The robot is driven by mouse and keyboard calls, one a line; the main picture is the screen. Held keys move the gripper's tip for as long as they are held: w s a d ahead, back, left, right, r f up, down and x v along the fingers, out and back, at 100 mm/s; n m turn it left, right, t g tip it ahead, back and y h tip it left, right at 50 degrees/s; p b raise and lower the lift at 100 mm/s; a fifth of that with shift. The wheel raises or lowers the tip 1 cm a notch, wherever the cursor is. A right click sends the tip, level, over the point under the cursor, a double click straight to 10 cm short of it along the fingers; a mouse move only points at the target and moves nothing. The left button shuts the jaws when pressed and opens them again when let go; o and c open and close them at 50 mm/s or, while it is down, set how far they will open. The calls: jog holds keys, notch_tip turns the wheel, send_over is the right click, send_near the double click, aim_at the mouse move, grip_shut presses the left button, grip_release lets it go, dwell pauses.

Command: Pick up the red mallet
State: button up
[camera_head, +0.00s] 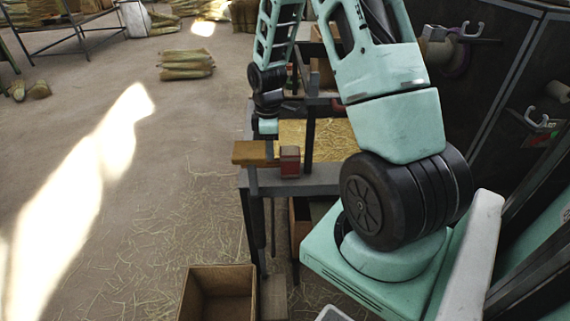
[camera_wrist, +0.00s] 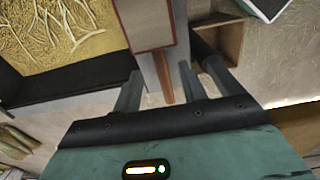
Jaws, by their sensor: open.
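The red mallet (camera_head: 290,161) lies at the near left corner of the workbench, with its red head to the right and its brown wooden handle to the left, reaching past the bench edge. In the wrist view the mallet's pale, red-edged head (camera_wrist: 148,24) is at the top centre, and its brown handle runs down from it between my fingers. My gripper (camera_wrist: 160,72) is open, with one finger on each side of the handle and visible gaps. In the head view my wrist hangs just above the mallet; the fingers are hard to make out.
A straw-filled tray (camera_head: 335,130) lies on the bench (camera_head: 325,183) behind the mallet, with a dark upright post beside the head. An open wooden box (camera_head: 218,267) stands below on the floor. Straw bundles (camera_head: 187,65) lie farther back. Floor to the left is mostly clear.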

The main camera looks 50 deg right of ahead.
aim_at(271, 166)
notch_tip(271, 166, down, 7)
jog(key=shift+r, duration=0.2)
dwell(0.3)
grip_shut()
